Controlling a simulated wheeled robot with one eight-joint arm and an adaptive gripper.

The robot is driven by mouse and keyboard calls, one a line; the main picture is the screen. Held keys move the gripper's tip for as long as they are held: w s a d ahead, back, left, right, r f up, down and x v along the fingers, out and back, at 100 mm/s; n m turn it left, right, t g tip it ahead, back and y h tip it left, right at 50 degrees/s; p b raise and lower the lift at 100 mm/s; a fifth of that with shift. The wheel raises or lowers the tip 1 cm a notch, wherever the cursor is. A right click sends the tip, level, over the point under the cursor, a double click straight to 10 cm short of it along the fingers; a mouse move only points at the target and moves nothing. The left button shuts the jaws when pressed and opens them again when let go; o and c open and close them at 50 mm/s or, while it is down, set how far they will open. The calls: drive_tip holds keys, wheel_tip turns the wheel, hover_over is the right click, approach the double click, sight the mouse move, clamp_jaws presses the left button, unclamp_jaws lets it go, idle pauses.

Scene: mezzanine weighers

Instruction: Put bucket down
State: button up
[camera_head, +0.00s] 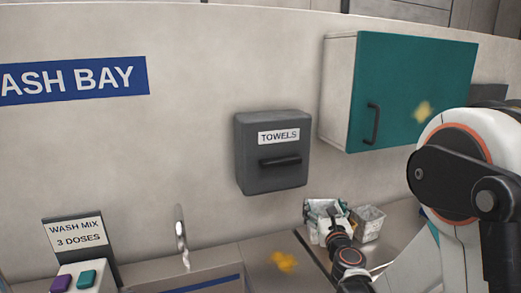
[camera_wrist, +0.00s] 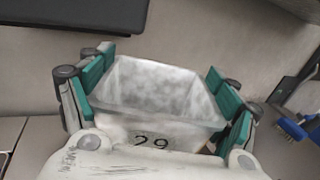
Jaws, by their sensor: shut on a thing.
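A small whitish-grey bucket (camera_wrist: 158,85) marked "29" fills the middle of the wrist view. It is open at the top and looks empty. My gripper (camera_wrist: 160,98) is shut on it, with green pads against its left and right sides. In the head view my gripper (camera_head: 330,222) is low right of centre, at the counter by the wall. The held bucket (camera_head: 318,208) is partly hidden there by my gripper. I cannot tell whether its base touches the counter.
A grey bin (camera_head: 368,224) stands just right of the held bucket. The counter (camera_head: 262,253) has a yellow smear, with a tap (camera_head: 181,238) to its left. A towel dispenser (camera_head: 272,152) and teal cabinet (camera_head: 412,95) hang above. A blue brush (camera_wrist: 292,128) lies right in the wrist view.

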wheel_tip(320, 180, down, 2)
drive_tip(key=shift+w+d+f+b, duration=0.1)
drive_tip(key=shift+f+b, duration=0.15)
drive_tip(key=shift+b, duration=0.9)
drive_tip(key=s+a+f+n+y+b, duration=0.4)
drive_tip(key=s+a+y+b, duration=0.15)
drive_tip(key=s+a, duration=0.5)
drive_tip(key=w+a+g+p, duration=0.1)
drive_tip(key=w+a, duration=0.2)
drive_tip(key=w, duration=0.5)
drive_tip(key=w+a+p, duration=0.1)
drive_tip(key=w+a, duration=0.2)
drive_tip(key=w, duration=0.6)
wheel_tip(320, 180, down, 7)
drive_tip(key=b, duration=0.3)
drive_tip(key=shift+w+a, duration=0.25)
drive_tip(key=shift+w, duration=0.1)
